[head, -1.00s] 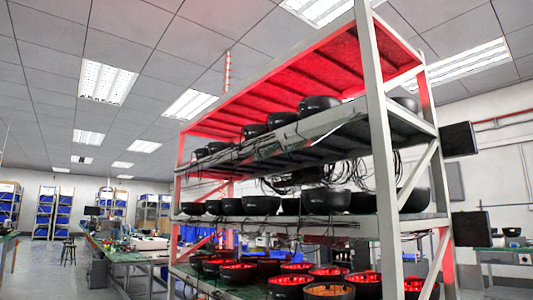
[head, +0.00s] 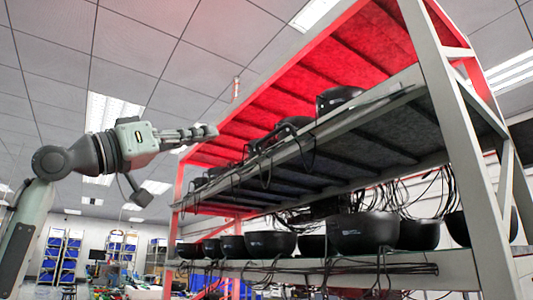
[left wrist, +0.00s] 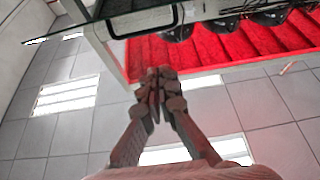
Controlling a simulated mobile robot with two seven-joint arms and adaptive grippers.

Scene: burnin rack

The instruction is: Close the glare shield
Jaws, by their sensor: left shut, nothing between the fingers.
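My left gripper (head: 206,132) is raised in front of the rack's upper level at the left, shut and empty, pointing right. In the left wrist view its closed fingers (left wrist: 156,84) are near the rack's pale frame, and I see no clear contact. A panel with a black loop handle (left wrist: 145,22) lies beyond the fingertips in that view; it may be the glare shield. In the head view a pale, thin edge piece (head: 372,108) runs along the upper shelf's front, but I cannot tell whether it is the shield. My right gripper is out of view.
The rack's upright (head: 460,150) stands at the right, under a red-lit top (head: 350,50). Dark bowl-shaped units (head: 362,232) stand on its shelves, with loose black cables (head: 425,190) hanging between levels. Open air lies left of the rack.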

